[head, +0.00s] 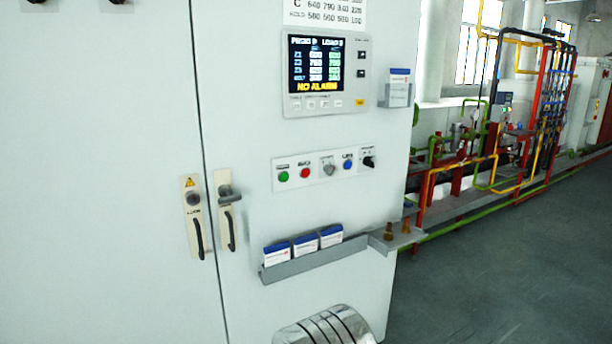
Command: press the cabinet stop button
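The pale grey cabinet (230,90) fills the left and middle of the head view. A white control strip (316,181) is on its right-hand door, below the display. On the strip, from left to right, are a green button (283,176), a red button (305,173), a grey knob (329,170), a blue button (347,164) and a black rotary switch (369,161). The red button looks like the stop button, but the small labels are too blurred to read. Nothing covers the buttons. My gripper is not recognisable in this view.
A display (316,67) above the strip reads "NO ALARM". Below, a grey shelf (315,260) holds card boxes; a side ledge (398,240) carries small brass parts. Door handles (229,222) are left. A shiny rounded metal body (325,327) shows at the bottom. Open floor (500,280) lies right.

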